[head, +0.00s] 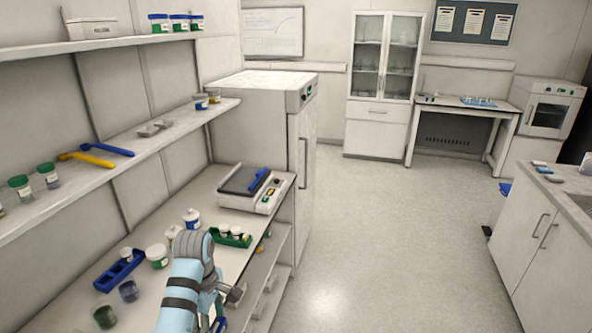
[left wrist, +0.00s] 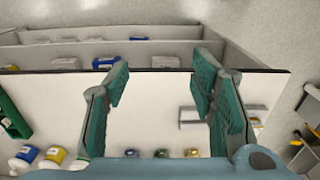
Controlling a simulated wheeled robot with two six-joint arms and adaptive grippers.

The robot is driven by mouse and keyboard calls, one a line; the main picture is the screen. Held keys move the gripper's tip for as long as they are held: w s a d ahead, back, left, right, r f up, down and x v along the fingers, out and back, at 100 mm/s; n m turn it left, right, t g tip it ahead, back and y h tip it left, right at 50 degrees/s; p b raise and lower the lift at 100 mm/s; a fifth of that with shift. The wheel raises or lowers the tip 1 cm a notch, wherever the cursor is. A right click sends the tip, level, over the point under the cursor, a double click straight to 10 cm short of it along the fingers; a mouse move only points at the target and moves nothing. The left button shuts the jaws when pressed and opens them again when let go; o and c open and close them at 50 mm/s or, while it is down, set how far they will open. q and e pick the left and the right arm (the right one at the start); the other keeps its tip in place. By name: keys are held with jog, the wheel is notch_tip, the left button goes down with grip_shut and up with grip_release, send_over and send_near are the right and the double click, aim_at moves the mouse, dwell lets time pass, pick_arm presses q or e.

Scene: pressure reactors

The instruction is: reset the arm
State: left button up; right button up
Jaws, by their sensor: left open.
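My left arm (head: 183,285) reaches in from the bottom of the head view, in front of the long bench on the left. Its gripper is mostly hidden there. In the left wrist view my left gripper (left wrist: 158,95) has its two green fingers wide apart, with nothing between them. The fingers hang over a white shelf surface (left wrist: 165,115). My right gripper shows in neither view.
Near the arm, the bench holds a blue rack (head: 118,273), a white jar (head: 157,256), a green rack (head: 233,240) and a balance-like device (head: 252,190). A shelf (head: 130,139) with jars runs above. The floor (head: 380,240) to the right is clear.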

pick_arm(q)
jog(key=s+a+f+m+b, duration=0.1)
jog(key=s+f+m, duration=0.3)
jog(key=f, duration=0.7)
jog(key=s+a+f+m+b, duration=0.1)
jog(key=s+f, duration=0.6)
jog(key=f, duration=0.4)
jog(key=s+a+f+m+b, duration=0.1)
jog(key=s+a+f+m, duration=0.3)
jog(key=f, duration=0.7)
jog(key=s+a+f+m+b, duration=0.1)
jog(key=s+f+m, duration=0.2)
jog(key=s, duration=1.1)
jog(key=s+a+f+m+t+b, duration=0.1)
jog(key=s+f+m, duration=0.2)
jog(key=s+f, duration=0.7)
jog(key=s, duration=0.5)
jog(key=shift+s+y+b, duration=0.25)
jog(key=shift+y+b, duration=0.15)
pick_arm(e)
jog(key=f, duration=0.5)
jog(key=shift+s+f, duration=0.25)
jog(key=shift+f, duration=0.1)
pick_arm(q)
jog(key=shift+c, duration=0.3)
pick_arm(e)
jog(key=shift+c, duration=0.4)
